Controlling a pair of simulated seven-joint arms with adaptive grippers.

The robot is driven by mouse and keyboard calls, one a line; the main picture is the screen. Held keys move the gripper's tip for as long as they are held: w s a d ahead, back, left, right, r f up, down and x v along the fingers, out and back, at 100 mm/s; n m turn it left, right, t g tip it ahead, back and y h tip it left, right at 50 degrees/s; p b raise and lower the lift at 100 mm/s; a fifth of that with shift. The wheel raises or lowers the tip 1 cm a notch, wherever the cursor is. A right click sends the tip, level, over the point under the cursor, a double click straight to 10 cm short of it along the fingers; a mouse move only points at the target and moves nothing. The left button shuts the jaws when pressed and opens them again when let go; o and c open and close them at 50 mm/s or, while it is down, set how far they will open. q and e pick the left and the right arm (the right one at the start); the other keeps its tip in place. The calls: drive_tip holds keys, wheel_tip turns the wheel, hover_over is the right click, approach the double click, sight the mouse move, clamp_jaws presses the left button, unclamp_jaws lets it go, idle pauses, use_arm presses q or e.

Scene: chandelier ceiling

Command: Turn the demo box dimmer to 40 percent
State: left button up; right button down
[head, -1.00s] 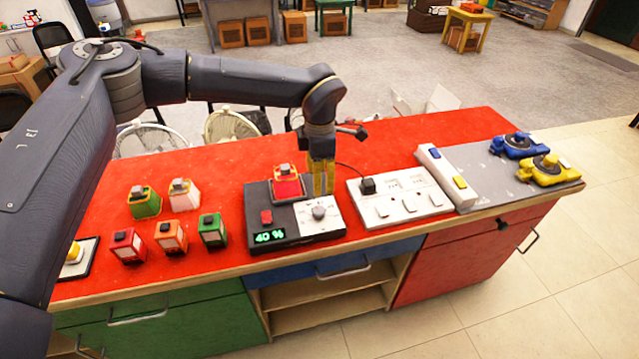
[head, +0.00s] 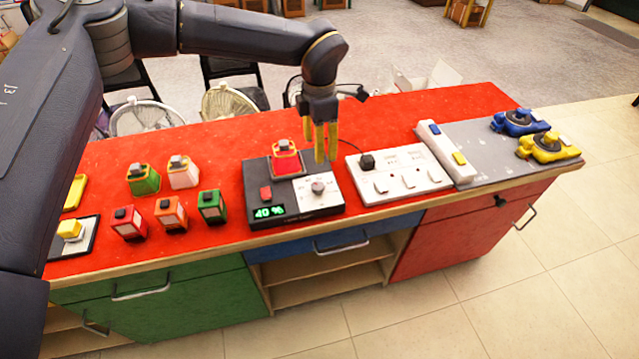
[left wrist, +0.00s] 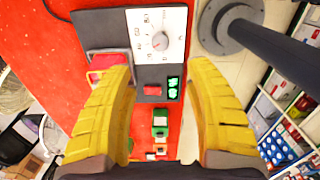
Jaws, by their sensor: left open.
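The demo box (head: 254,188) is a dark box on the red counter with a red block on its back, a small red switch and a green display reading 40 %. Its dimmer knob (head: 318,187) sits on a white dial panel at the box's right. It also shows in the left wrist view (left wrist: 160,41). My left gripper (head: 326,158) has yellow fingers pointing down, above and just behind the knob and apart from it. In the left wrist view the fingers (left wrist: 160,95) are spread with nothing between them. My right gripper is not in view.
A white socket panel (head: 432,181) with a black plug stands right of the box. Several colored blocks (head: 170,213) stand to its left. Blue and yellow devices (head: 548,148) sit on the grey mat at the right. The red counter behind the box is mostly clear.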

sight(320, 185)
use_arm(q)
wheel_tip(320, 185, down, 15)
drive_tip(key=shift+r, duration=0.15)
idle(0.4)
clamp_jaws()
drive_tip(key=shift+m, duration=0.7)
unclamp_jaws()
drive_tip(key=shift+r, duration=0.1)
